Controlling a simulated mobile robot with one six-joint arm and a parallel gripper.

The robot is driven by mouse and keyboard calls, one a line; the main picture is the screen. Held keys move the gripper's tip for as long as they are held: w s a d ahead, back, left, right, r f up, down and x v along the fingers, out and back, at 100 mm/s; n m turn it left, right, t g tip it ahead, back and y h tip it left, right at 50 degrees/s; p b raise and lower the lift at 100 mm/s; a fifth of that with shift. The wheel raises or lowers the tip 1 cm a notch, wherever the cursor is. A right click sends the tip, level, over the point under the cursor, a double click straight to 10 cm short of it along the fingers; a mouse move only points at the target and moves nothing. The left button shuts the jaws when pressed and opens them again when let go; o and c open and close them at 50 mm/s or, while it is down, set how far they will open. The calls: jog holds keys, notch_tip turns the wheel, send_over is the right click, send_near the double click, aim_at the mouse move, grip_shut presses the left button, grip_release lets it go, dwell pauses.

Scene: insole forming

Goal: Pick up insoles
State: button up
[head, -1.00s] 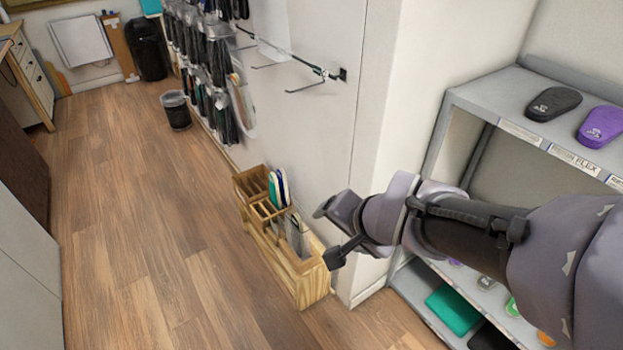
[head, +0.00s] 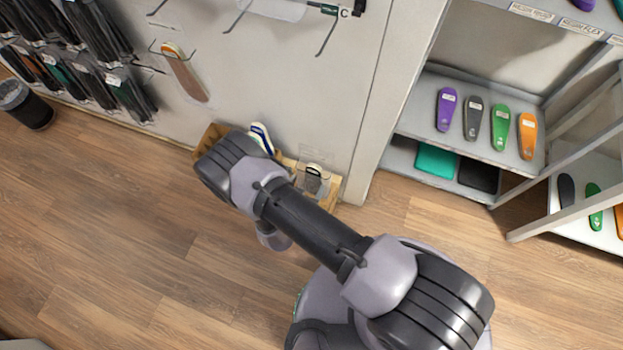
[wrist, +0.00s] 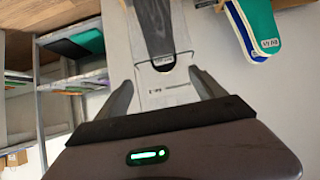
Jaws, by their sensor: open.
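My gripper (wrist: 161,78) is open in the wrist view, its two fingers apart. A dark grey insole in a clear package (wrist: 165,62) with a white label lies between and beyond the fingers; I cannot tell how far off it is. A teal insole (wrist: 262,22) and a blue-and-white one beside it show at upper right, outside the fingers. In the head view a wooden rack (head: 210,135) stands against the wall, partly hidden by my arm. A blue-and-white insole (head: 262,138) and the clear-packaged insole (head: 313,180) stick up from it. My gripper is hidden there.
A grey shelf unit (head: 400,122) at right holds purple, grey, green and orange insoles. Wall hooks (head: 328,35) and hanging packages (head: 90,70) are above and left of the rack. A bin (head: 25,103) stands at far left. The wooden floor (head: 120,220) in front is clear.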

aim_at(314, 172)
jog(key=b+x, duration=0.2)
jog(key=x, duration=0.2)
jog(key=b+x, duration=0.1)
jog(key=x, duration=0.4)
jog(key=shift+a+f+b, duration=0.1)
jog(key=shift+f+b, duration=0.25)
jog(key=shift+b, duration=0.05)
jog(key=shift+w+f, duration=0.35)
jog(key=shift+f, duration=0.05)
jog(key=shift+s+a+r, duration=0.1)
jog(key=c, duration=0.5)
grip_shut()
